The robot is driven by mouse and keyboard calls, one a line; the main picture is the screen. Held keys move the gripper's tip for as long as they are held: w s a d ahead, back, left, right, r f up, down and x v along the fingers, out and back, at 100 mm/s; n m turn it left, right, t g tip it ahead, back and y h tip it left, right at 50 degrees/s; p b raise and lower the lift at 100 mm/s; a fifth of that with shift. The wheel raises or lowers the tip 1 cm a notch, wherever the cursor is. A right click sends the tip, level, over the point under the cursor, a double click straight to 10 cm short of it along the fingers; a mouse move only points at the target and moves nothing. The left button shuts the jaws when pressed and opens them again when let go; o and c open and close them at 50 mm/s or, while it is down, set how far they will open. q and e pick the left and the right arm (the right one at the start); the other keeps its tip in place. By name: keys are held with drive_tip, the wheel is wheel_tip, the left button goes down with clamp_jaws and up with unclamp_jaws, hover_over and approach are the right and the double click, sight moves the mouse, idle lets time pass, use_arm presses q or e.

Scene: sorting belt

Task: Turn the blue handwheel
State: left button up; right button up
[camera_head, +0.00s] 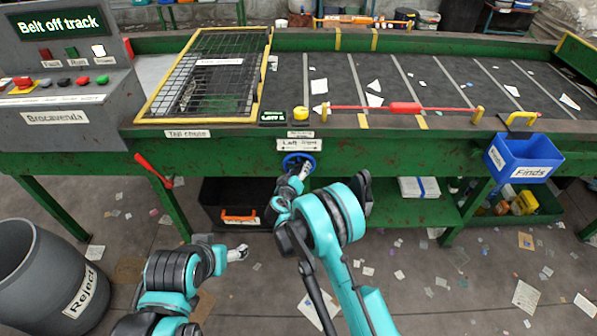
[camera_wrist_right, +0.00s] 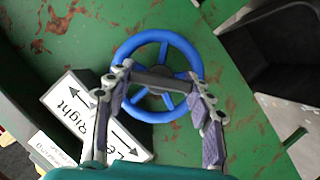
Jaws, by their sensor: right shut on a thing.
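The blue handwheel (camera_head: 288,157) is on the green front side of the belt frame, below a Left/Right sign (camera_head: 299,145). In the right wrist view the handwheel (camera_wrist_right: 165,37) shows its round rim, spokes and dark hub. My right gripper (camera_head: 303,170) is at the handwheel, hiding part of it in the head view. In the wrist view its two fingers (camera_wrist_right: 160,78) reach across the wheel and are shut on it. The exact contact is hard to see. My left gripper (camera_head: 238,253) hangs low at the left of centre, apart from the wheel and too small to read.
A screen (camera_head: 62,23) reads "Belt off track". A red lever (camera_head: 153,170) sticks out left of the wheel. A blue Finds bin (camera_head: 522,158) hangs at right, and a grey Reject bin (camera_head: 40,275) stands at left. A black crate (camera_head: 222,207) sits on the lower shelf.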

drive_tip(key=shift+m+g+y, duration=0.3)
drive_tip(key=shift+m+y, duration=1)
drive_tip(key=shift+m, duration=0.6)
drive_tip(key=o, duration=1.2)
drive_tip(key=shift+c, duration=0.2)
drive_tip(key=d+v, duration=0.1)
drive_tip(key=v, duration=1.1)
drive_tip(key=shift+a, duration=0.35)
